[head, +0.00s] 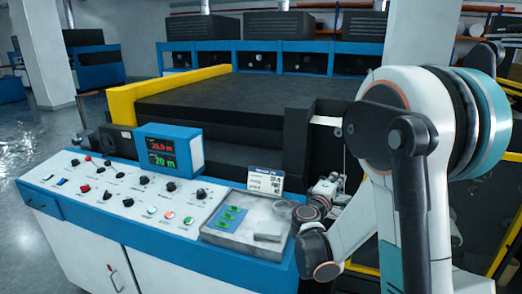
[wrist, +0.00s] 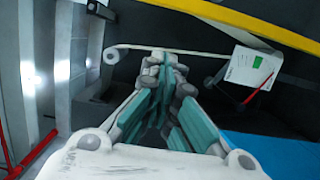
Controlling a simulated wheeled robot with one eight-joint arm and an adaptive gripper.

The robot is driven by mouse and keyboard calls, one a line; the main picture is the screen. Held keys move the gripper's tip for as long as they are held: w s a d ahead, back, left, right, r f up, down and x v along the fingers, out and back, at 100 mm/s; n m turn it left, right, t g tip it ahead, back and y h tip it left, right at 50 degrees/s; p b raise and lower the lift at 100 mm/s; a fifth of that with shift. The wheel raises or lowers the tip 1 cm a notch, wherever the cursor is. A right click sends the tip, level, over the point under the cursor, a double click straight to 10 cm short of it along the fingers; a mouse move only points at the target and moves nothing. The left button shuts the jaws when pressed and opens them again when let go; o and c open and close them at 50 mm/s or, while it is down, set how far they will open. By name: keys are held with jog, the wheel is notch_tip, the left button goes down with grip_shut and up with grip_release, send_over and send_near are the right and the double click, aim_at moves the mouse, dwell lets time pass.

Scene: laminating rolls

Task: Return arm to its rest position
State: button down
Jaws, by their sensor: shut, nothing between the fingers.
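My gripper shows large in the wrist view (wrist: 162,62), with teal pads on its fingers. Its fingertips meet at the far end, and nothing is held between them. In the head view my white, teal and dark arm stands folded at the right. The lower part of the arm is beside the right end of the control panel (head: 110,192), by the tray. The fingertips cannot be made out clearly in the head view.
The panel carries knobs, buttons and a blue display box (head: 168,150). A grey tray (head: 270,245) holds green pieces. A small sign (head: 264,181) stands behind it. The black machine with a yellow edge (head: 122,105) rises behind. In the wrist view a white strip (wrist: 115,48) crosses behind the fingertips.

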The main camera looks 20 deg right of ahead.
jog(key=s+a+m+g+y, duration=0.2)
jog(key=s+a+m+y, duration=0.2)
jog(key=s+a+y, duration=0.3)
jog(key=s+a+f+m+g+y, duration=0.1)
jog(key=s+a+m+y, duration=0.3)
jog(key=s+a, duration=1.4)
jog(key=s+g+y, duration=0.1)
jog(key=s+y, duration=0.1)
jog(key=s, duration=0.1)
jog(key=shift+s+a+g+y, duration=0.15)
jog(key=shift+g+y, duration=0.15)
jog(key=shift+y, duration=0.1)
jog(key=shift+f, duration=0.1)
